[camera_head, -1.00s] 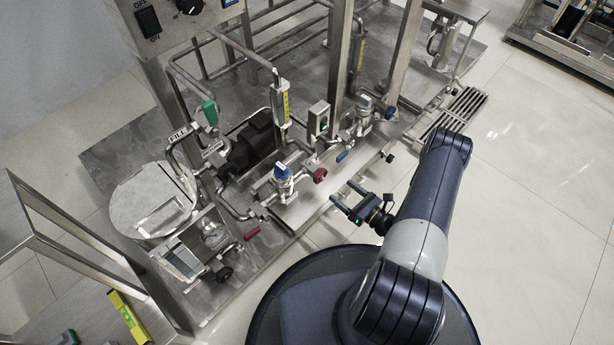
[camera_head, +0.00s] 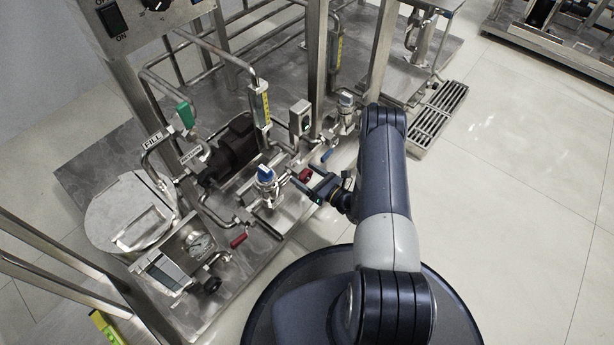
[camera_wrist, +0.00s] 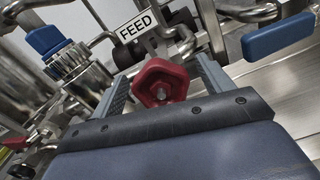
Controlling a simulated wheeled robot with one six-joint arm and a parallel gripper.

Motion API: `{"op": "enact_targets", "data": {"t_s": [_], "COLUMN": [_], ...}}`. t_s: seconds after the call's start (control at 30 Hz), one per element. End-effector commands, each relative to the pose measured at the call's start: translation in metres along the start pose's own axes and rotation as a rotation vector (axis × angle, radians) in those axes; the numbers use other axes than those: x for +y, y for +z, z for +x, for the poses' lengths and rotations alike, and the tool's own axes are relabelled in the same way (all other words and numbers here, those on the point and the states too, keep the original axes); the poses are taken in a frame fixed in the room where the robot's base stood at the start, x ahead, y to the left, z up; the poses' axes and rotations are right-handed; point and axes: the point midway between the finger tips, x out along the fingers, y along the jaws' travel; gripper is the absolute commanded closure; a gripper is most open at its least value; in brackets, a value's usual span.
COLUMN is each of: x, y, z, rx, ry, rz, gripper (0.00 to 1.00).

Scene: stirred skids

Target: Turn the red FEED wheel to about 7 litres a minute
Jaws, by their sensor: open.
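The red FEED wheel (camera_wrist: 160,83) is between the two open fingers of my gripper (camera_wrist: 163,80) in the wrist view. A white FEED label (camera_wrist: 135,25) stands just behind it. In the head view the red wheel (camera_head: 305,175) sits on the skid's front pipework, with my gripper (camera_head: 312,184) right at it. The jaws are apart, and I cannot tell whether either finger touches the wheel. A sight tube with a yellow scale (camera_head: 264,104) stands above and behind the wheel. Its reading is too small to make out.
A blue-capped valve (camera_head: 265,174) is left of the wheel; its blue cap also shows in the wrist view (camera_wrist: 44,40). A blue lever handle (camera_wrist: 278,37) is close on the right. A red lever (camera_head: 239,240) is lower left. Open floor (camera_head: 510,170) lies to the right.

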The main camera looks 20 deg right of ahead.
Motion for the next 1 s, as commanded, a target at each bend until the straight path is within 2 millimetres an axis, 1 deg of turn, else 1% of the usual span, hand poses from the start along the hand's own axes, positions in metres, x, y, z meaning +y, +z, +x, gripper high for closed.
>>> {"op": "enact_targets", "data": {"t_s": [0.1, 0.63, 0.67, 0.83, 1.0], "x": [0.0000, 0.0000, 0.0000, 0.0004, 0.0015], "y": [0.0001, -0.0002, -0.0002, -0.0003, -0.0005], "z": [-0.0002, -0.0005, -0.0006, -0.0006, -0.0006], "rx": [0.000, 0.001, 0.001, 0.001, 0.001], "ry": [0.000, 0.000, 0.000, 0.000, 0.000], "rz": [0.000, 0.000, 0.000, -0.044, -0.182], "gripper": [0.25, 0.68, 0.69, 0.69, 0.69]}}
